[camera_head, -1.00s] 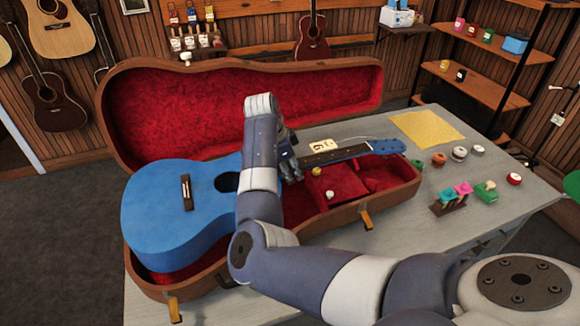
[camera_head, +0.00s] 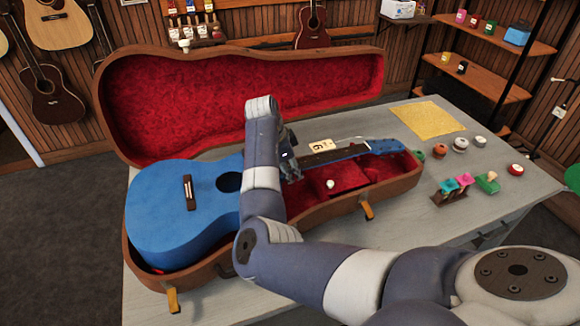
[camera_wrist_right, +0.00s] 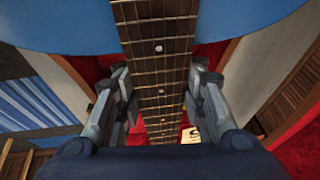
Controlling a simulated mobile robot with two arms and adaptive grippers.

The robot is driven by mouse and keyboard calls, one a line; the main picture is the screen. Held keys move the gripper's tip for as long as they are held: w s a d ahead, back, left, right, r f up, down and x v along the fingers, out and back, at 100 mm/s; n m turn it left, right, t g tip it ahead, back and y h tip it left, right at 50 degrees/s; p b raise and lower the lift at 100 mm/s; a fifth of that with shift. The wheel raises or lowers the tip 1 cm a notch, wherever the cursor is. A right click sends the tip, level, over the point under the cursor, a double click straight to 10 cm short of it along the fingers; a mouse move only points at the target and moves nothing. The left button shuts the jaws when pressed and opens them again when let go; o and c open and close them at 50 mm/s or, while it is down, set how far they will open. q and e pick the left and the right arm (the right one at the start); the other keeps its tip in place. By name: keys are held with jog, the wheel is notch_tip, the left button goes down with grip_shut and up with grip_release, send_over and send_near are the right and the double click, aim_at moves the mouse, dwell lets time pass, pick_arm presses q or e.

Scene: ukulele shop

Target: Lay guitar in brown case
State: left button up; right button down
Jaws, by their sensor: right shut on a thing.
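The blue guitar (camera_head: 165,228) lies over the open brown case (camera_head: 318,208), its body at the left and its neck pointing right. Its body still shows above the near rim at the left; whether it rests on the lining cannot be told. My right gripper (camera_head: 292,168) is at the guitar's neck. In the right wrist view, the two fingers of the right gripper (camera_wrist_right: 160,105) stand on either side of the fretted neck (camera_wrist_right: 155,45), shut on it. The red-lined lid (camera_head: 240,98) stands open behind. My left gripper is out of view.
The case stands on a grey table (camera_head: 440,215). At the right are a yellow cloth (camera_head: 428,118), several small round tins and a small rack (camera_head: 452,190) with coloured items. Shelves (camera_head: 490,80) stand behind at the right. Other guitars (camera_head: 50,88) hang on the wall.

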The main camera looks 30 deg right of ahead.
jog(key=shift+w+d+f+b, duration=0.1)
jog(key=shift+f+b, duration=0.75)
jog(key=shift+f, duration=1.1)
jog(key=c, duration=1.1)
grip_release()
jog(key=shift+o, duration=0.7)
jog(key=shift+s+f, duration=0.25)
jog(key=v, duration=1.2)
jog(key=shift+w+r, duration=0.15)
jog(key=shift+r, duration=0.1)
